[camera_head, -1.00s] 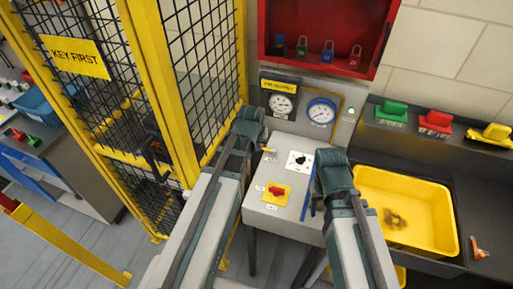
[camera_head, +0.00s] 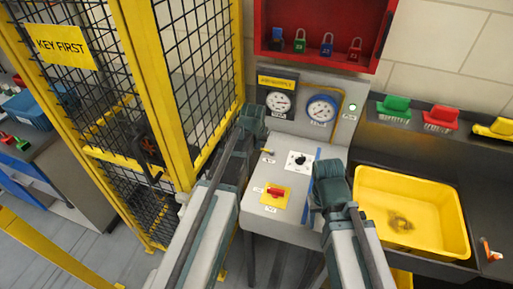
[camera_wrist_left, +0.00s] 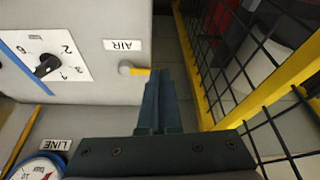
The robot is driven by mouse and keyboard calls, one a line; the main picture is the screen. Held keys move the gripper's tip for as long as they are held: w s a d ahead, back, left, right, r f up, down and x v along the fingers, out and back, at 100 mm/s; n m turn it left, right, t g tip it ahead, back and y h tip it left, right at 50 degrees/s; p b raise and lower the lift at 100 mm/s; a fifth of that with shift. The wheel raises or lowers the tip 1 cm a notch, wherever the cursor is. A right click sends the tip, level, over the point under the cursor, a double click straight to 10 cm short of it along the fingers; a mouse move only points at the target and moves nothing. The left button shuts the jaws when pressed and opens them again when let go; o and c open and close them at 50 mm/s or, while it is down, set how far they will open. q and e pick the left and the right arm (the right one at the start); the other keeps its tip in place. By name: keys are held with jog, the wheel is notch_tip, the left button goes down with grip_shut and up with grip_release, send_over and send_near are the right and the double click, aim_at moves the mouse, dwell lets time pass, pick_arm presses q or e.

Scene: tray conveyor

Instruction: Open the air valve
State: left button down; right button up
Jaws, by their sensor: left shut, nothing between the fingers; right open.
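The air valve (camera_head: 267,152) is a small knob with a yellow handle, labelled AIR, on the sloping top of a grey control box (camera_head: 248,218). In the left wrist view the valve (camera_wrist_left: 128,68) has its yellow handle pointing right, toward my fingers. My left gripper (camera_wrist_left: 160,72) is shut and empty. Its fingertips are at the handle's end; I cannot tell whether they touch. In the head view its fingers are hard to make out beside my own arm. My right gripper (camera_head: 318,203) is open, low at the box's right edge; its fingertips are mostly hidden.
The box also carries a selector dial (camera_head: 300,160) and a red switch (camera_head: 276,191). Two gauges (camera_head: 322,109) stand behind. A yellow mesh fence (camera_head: 170,110) is close on the left.

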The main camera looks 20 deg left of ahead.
pick_arm(q)
jog(key=shift+w+a+m+h, duration=0.3)
jog(key=shift+w+m, duration=0.1)
jog(key=shift+m, duration=0.5)
jog(key=w+m+h, duration=0.1)
jog(key=m, duration=0.1)
jog(key=w+m+h, duration=0.1)
jog(key=w+m, duration=0.1)
jog(key=m, duration=0.1)
jog(key=shift+a, duration=0.2)
jog(key=w+m+g, duration=0.1)
jog(key=m, duration=0.2)
jog(key=w+d+m+g+h, duration=0.1)
jog(key=m, duration=0.2)
jog(key=w+d+m+h, duration=0.1)
jog(key=m, duration=0.1)
jog(key=shift+w+m+g, duration=0.25)
jog(key=shift+m+g, duration=0.15)
jog(key=shift+s+d, duration=0.1)
jog(key=shift+s, duration=0.05)
jog(key=shift+s+d, duration=0.3)
jog(key=shift+s, duration=0.25)
